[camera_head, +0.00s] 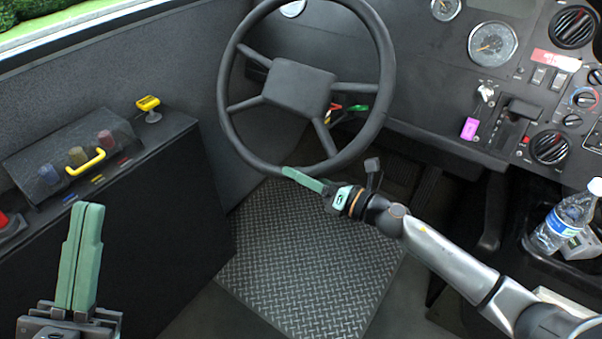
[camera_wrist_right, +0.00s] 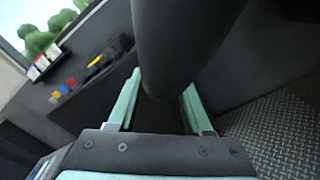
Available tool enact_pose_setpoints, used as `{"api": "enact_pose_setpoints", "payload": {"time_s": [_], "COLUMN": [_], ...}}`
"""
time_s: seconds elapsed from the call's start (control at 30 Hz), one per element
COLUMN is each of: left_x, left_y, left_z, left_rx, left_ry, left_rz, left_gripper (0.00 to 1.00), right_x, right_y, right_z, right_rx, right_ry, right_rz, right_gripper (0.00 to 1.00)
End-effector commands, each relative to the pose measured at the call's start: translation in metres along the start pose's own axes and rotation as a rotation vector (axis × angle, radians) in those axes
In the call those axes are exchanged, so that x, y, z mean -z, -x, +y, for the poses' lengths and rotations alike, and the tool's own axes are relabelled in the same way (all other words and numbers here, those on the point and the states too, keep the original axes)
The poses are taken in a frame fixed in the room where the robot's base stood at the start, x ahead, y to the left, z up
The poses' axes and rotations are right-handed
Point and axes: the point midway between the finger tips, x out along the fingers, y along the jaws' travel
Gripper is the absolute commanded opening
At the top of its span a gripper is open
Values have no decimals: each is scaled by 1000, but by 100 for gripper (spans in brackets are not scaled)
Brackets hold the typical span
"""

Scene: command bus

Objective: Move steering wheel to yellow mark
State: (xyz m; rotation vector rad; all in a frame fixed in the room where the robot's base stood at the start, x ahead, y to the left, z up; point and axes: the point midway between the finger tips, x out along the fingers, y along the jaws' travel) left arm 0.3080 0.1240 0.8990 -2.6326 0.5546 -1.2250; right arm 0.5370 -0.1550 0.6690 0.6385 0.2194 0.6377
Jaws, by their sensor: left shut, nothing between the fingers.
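The black steering wheel (camera_head: 385,60) fills the top middle of the head view, with its hub (camera_head: 298,88) facing me. My right gripper (camera_head: 303,180) is at the lower rim, its fingers overlapping the rim there. In the right wrist view, the rim (camera_wrist_right: 180,45) comes down close between two green fingers that stand apart; firm contact on both sides cannot be made out. My left gripper (camera_head: 82,258) is at the lower left, shut and empty, away from the wheel. I cannot pick out a yellow mark on the wheel or dashboard.
A dark side console (camera_head: 150,200) with colored buttons, a yellow handle (camera_head: 86,163) and a yellow switch (camera_head: 148,103) stands at left. The dashboard (camera_head: 420,80) is behind the wheel, with a purple tag (camera_head: 469,128). A water bottle (camera_head: 565,215) stands right. Treadplate floor (camera_head: 310,260) lies below.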

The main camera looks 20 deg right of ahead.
Motion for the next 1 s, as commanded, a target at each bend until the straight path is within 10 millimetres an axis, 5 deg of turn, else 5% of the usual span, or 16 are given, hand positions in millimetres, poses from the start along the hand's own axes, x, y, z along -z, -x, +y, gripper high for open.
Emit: {"api": "enact_pose_setpoints", "payload": {"time_s": [0.43, 1.0], "left_x": [0, 0], "left_y": [0, 0], "left_z": [0, 0], "left_rx": [0, 0], "left_ry": [-1, -1], "left_rz": [-1, -1], "left_gripper": [0, 0], "right_x": [0, 0], "right_y": [0, 0], "right_z": [0, 0], "right_rx": [0, 0], "right_ry": [0, 0], "right_rz": [0, 1], "right_gripper": [0, 0]}}
